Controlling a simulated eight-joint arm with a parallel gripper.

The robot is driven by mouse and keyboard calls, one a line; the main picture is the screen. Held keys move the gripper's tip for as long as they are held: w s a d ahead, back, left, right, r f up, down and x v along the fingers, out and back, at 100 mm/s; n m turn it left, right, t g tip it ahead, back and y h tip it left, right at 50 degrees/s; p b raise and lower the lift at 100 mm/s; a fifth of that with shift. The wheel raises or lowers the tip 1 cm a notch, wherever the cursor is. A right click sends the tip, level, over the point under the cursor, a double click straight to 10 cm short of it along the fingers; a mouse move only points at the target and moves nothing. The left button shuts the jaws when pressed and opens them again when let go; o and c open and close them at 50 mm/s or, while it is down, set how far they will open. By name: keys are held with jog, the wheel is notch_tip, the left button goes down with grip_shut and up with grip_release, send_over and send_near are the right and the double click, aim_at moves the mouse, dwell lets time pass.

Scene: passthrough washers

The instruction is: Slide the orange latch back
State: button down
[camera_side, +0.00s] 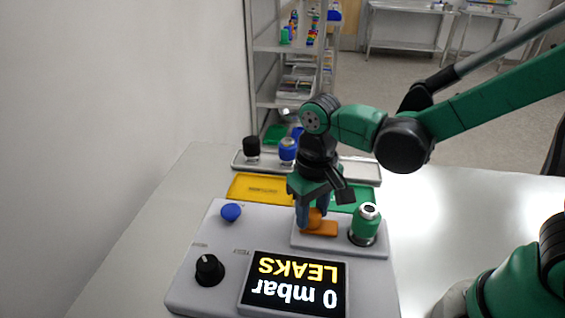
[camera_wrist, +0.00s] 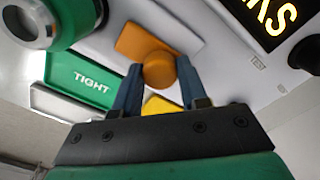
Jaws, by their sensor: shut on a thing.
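The orange latch (camera_side: 320,229) lies on a raised pale plate on top of the grey test device (camera_side: 215,240). It has a flat bar and a round knob. In the wrist view my gripper (camera_wrist: 160,80) is shut on the knob. A green cylindrical part with a metal top (camera_side: 366,224) stands on the plate to the right of the latch.
The device has a blue button (camera_side: 231,212), a black dial (camera_side: 209,270) and a screen (camera_side: 294,284) reading "0 mbar LEAKS". Behind it lie a yellow tray (camera_side: 258,187) and a green tray (camera_wrist: 85,80) marked "TIGHT". A grey tray (camera_side: 242,162) holds black and blue parts.

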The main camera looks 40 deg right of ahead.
aim_at(311, 212)
jog(key=shift+c, duration=2.2)
grip_release()
jog(key=shift+w+a, duration=0.15)
jog(key=shift+r, duration=2.85)
jog(key=s+d+r+t, duration=0.2)
jog(key=d+t, duration=0.5)
jog(key=d, duration=0.2)
